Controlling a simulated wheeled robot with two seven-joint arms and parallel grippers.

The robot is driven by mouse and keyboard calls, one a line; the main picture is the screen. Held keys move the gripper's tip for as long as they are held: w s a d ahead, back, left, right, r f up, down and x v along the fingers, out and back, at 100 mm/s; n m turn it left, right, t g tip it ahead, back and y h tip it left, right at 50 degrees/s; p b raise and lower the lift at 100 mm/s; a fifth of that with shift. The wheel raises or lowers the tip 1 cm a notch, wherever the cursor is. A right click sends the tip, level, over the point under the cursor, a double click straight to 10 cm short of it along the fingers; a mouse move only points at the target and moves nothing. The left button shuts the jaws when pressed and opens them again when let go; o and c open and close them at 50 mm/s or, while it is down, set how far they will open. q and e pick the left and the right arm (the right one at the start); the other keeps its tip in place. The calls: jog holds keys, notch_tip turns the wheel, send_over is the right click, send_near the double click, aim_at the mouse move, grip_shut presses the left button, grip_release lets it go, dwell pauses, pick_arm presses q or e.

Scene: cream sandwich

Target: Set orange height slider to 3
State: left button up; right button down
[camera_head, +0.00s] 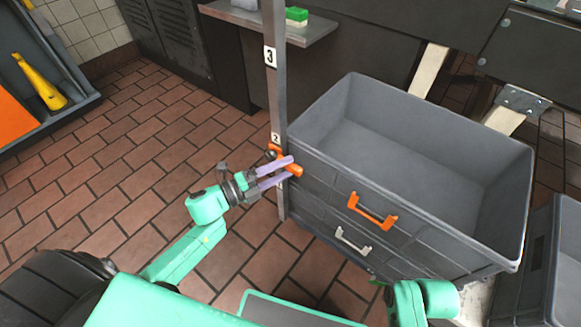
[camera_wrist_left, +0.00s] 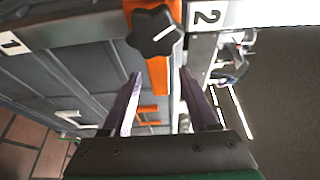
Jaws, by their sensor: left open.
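The orange height slider (camera_head: 296,170) sits on an upright grey post (camera_head: 279,90), just below the 2 label (camera_head: 276,137). The 3 label (camera_head: 269,57) is higher up the post. In the left wrist view the slider's black knob (camera_wrist_left: 153,30) is just past my fingertips, between the 1 label (camera_wrist_left: 10,42) and the 2 label (camera_wrist_left: 207,15), nearer the 2. My left gripper (camera_head: 292,168) is open at the slider, its purple fingers on either side of the orange bar (camera_wrist_left: 158,75). I cannot tell whether they touch it. My right gripper is out of view.
Stacked grey crates (camera_head: 400,150) with an orange handle (camera_head: 372,211) and a white handle (camera_head: 352,240) stand right beside the post. A shelf (camera_head: 290,36) with a green-topped item (camera_head: 297,15) is behind the post's upper part. The tiled floor (camera_head: 120,160) to the left is clear.

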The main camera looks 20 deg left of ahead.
pick_arm(q)
jog(key=shift+x, duration=1.15)
grip_shut()
dwell(0.5)
